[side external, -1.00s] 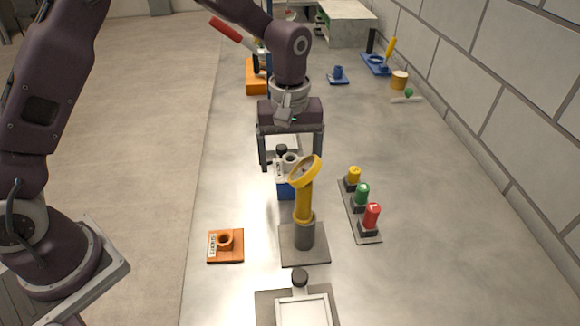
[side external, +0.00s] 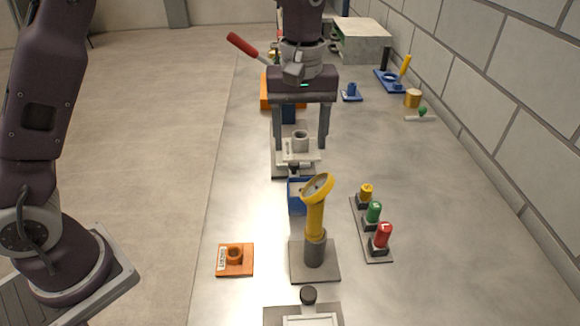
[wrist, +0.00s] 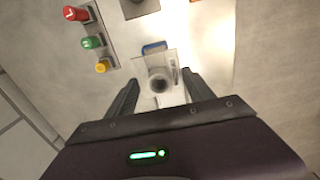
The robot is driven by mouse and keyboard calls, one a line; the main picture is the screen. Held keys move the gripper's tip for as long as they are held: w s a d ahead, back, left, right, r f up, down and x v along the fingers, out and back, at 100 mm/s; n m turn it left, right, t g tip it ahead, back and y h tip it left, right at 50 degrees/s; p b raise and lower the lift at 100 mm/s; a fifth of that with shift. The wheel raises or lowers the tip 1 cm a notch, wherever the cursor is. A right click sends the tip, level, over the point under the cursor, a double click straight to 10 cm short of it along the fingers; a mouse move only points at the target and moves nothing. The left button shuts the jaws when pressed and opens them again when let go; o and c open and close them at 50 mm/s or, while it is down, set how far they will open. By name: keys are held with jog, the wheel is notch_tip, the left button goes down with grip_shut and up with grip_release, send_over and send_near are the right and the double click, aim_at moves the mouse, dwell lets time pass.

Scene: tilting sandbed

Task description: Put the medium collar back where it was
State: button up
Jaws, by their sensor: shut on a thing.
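My gripper (side external: 299,146) is shut on the medium collar (side external: 300,140), a grey ring on a pale square plate. The plate sits between the two fingers, and the ring stands upright with its opening facing up. A label on the plate is too small to read. In the wrist view the collar (wrist: 158,82) shows between the fingertips (wrist: 160,90). It is above a pale stand (side external: 281,170) behind a blue box (side external: 297,200); I cannot tell whether it touches the stand.
A yellow-headed post (side external: 316,215) stands in front of the blue box. A strip of yellow, green and red buttons (side external: 373,215) is at right. A red-handled device (side external: 248,46) stands behind.

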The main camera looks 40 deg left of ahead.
send_over(240, 207)
notch_tip(240, 207, down, 4)
jog(key=f, duration=0.1)
notch_tip(240, 207, down, 10)
jog(key=shift+r, duration=0.15)
jog(key=o, duration=1.4)
notch_tip(240, 207, up, 11)
jog(key=s+r+m+t, duration=0.2)
jog(key=s+r+m, duration=0.1)
jog(key=s, duration=0.2)
jog(key=s+r+m+t, duration=0.1)
jog(key=s+r+m, duration=0.2)
jog(key=s, duration=0.3)
jog(key=s+d+r+m+t, duration=0.1)
jog(key=s+r+m+t, duration=0.1)
jog(key=s+r, duration=0.3)
jog(key=shift+s+m+t, duration=0.3)
jog(key=shift+s+m, duration=0.1)
jog(key=shift+m, duration=0.1)
